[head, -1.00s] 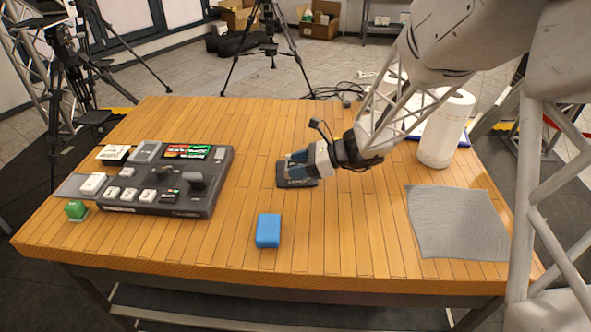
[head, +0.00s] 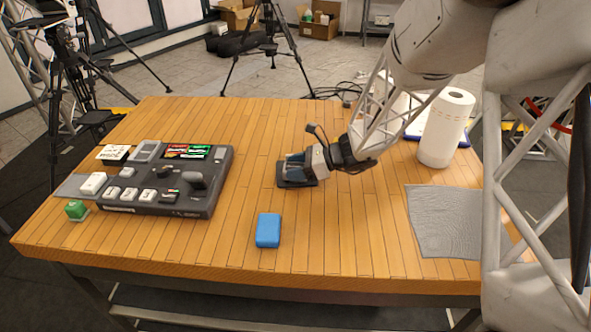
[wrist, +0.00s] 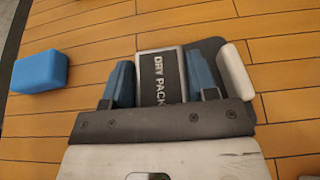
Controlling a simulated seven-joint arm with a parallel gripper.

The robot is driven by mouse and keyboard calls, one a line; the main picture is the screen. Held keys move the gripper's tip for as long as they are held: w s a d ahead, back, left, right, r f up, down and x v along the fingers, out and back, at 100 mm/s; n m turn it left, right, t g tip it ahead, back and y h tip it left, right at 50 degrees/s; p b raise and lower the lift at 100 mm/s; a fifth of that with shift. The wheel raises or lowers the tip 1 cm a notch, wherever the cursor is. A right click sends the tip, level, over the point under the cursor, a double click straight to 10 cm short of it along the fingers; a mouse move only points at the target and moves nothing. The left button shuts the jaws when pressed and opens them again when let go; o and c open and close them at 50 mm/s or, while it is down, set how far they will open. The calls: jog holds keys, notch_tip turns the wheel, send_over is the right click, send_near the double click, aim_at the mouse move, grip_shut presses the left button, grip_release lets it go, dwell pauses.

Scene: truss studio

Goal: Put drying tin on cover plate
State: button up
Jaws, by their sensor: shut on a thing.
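The drying tin, a dark box with a pale rim lettered "DRY PACK" (wrist: 160,75), lies between the two blue fingers of my gripper (wrist: 160,84) in the wrist view. My gripper is shut on it. A dark flat plate with rounded corners, which looks like the cover plate (wrist: 214,46), shows beyond and right of the tin. In the head view my gripper (head: 295,165) is low over this dark plate (head: 298,184) in the middle of the table. The fingers hide the tin there, and I cannot tell whether the tin touches the plate.
A blue block (head: 268,230) lies in front of the gripper. A grey cloth (head: 445,222) and paper roll (head: 446,128) are right. A pale rounded bar (wrist: 235,68) sits right of the fingers.

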jog(key=shift+f, duration=0.35)
jog(key=shift+f, duration=0.1)
jog(key=o, duration=1)
jog(key=shift+c, duration=0.2)
jog(key=shift+v, duration=6.05)
jog(key=shift+s, duration=0.1)
